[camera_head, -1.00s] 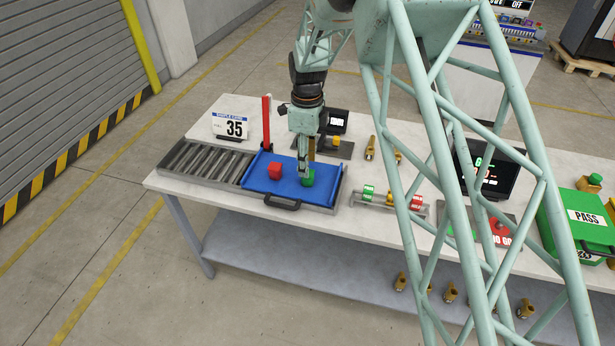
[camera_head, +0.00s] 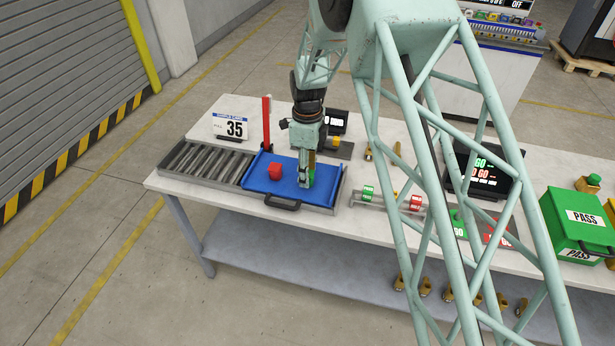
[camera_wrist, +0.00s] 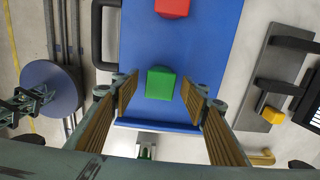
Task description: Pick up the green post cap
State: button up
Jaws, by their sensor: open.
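The green post cap (camera_wrist: 160,83) sits on the blue tray (camera_wrist: 215,45), near the tray's end edge in the wrist view. My gripper (camera_wrist: 160,92) is open, with one ribbed finger pad on each side of the cap and a gap to it on both sides. In the head view my gripper (camera_head: 305,183) is low over the right part of the blue tray (camera_head: 272,187). It hides the green cap almost wholly there.
A red cap (camera_head: 274,171) lies on the same tray, left of my gripper. A red upright post (camera_head: 267,122) and a sample card (camera_head: 230,126) stand behind the tray. A rack with green and red rings (camera_head: 388,200) stands to the right.

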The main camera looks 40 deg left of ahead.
jog(key=shift+f, duration=0.45)
jog(key=shift+c, duration=0.2)
jog(key=c, duration=0.8)
